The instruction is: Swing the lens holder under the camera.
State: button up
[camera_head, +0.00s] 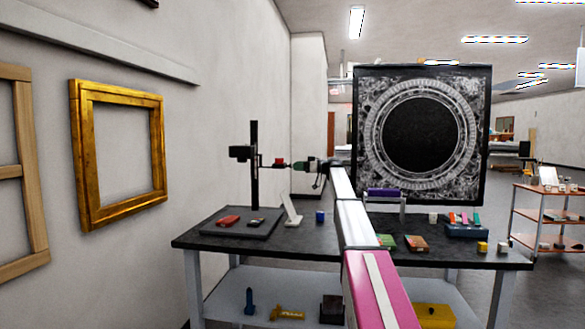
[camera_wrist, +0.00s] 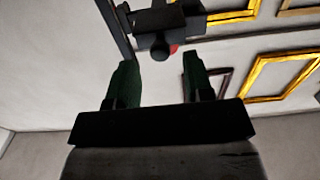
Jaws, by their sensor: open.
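A black copy stand (camera_head: 254,180) rises from a dark base on the table. A black camera (camera_head: 240,153) is mounted on its post, on the left side. A thin arm with a red part, apparently the lens holder (camera_head: 279,162), sticks out to the right of the post, not under the camera. My gripper (camera_head: 299,165) is open just right of the red part, at about its height. In the wrist view its green fingers (camera_wrist: 155,70) are apart with nothing between them. The camera (camera_wrist: 160,22) appears beyond the fingertips, with a bit of red (camera_wrist: 174,48) partly hidden behind black parts.
The dark table (camera_head: 290,238) carries small items, including a red object (camera_head: 228,221), a white stand (camera_head: 291,212) and a blue cube (camera_head: 320,217). A large dark ornate panel (camera_head: 420,82) stands behind at right. Gilt frame (camera_head: 90,150) hangs on the left wall.

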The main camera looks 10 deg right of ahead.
jog(key=shift+x, duration=1.45)
grip_shut()
jog(key=shift+s+a, duration=0.1)
jog(key=shift+s, duration=0.1)
